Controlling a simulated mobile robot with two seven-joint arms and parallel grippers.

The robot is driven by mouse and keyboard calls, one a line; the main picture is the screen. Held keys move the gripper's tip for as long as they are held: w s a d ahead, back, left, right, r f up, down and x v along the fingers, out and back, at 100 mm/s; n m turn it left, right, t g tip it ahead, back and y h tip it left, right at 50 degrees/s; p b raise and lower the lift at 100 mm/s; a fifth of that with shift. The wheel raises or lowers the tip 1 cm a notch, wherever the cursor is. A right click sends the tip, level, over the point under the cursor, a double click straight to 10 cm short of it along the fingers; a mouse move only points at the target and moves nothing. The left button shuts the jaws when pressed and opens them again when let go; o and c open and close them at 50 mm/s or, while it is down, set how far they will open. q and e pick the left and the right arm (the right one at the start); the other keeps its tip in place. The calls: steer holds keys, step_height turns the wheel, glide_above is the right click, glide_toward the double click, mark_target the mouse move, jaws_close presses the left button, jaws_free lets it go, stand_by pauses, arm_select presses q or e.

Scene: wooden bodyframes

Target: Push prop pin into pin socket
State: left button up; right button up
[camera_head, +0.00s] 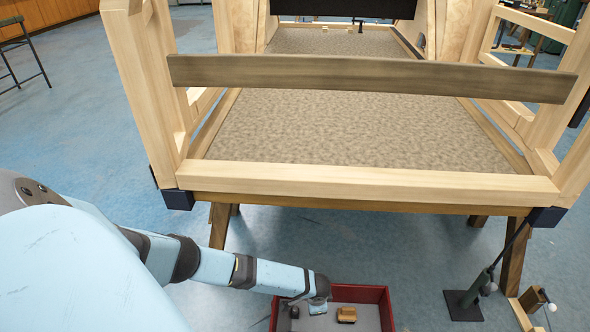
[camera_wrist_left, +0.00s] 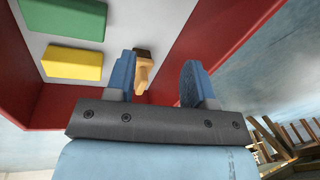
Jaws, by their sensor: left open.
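In the left wrist view, a small light-wood pin with a dark brown end (camera_wrist_left: 143,72), which looks like the prop pin, is at the wall of a red-walled tray (camera_wrist_left: 225,45). My left gripper (camera_wrist_left: 160,65) is open over the tray. The pin shows between its fingers, nearer the left one; I cannot tell whether they touch. In the head view my left gripper (camera_head: 315,303) reaches into the same red tray (camera_head: 387,312) at the bottom. I cannot make out the pin socket. My right gripper is not in view.
A green block (camera_wrist_left: 63,17) and a yellow block (camera_wrist_left: 72,63) lie in the tray. A wooden frame (camera_head: 370,183) with a dark crossbar (camera_head: 370,77) stands beyond it. A dark stand (camera_head: 465,303) is at the lower right. Blue floor is open at the left.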

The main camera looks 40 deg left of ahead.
mark_target(295, 308)
arm_select(q)
steer(key=shift+s+a+f+n+g+h+b, duration=0.1)
steer(key=shift+s+a+n+g+h+b, duration=0.25)
steer(key=shift+a+n, duration=1)
steer(key=shift+s+a+f+n+g+h+b, duration=0.1)
steer(key=shift+s+a+n+g+b, duration=0.25)
steer(key=shift+a+n, duration=1)
steer(key=shift+s+a+f+n+g+h+b, duration=0.1)
steer(key=shift+s+a+n+g+h, duration=0.3)
steer(key=shift+n, duration=1.6)
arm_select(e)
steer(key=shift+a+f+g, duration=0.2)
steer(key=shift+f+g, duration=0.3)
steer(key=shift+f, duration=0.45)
arm_select(q)
steer(key=shift+a+f, duration=0.1)
steer(key=shift+a, duration=0.15)
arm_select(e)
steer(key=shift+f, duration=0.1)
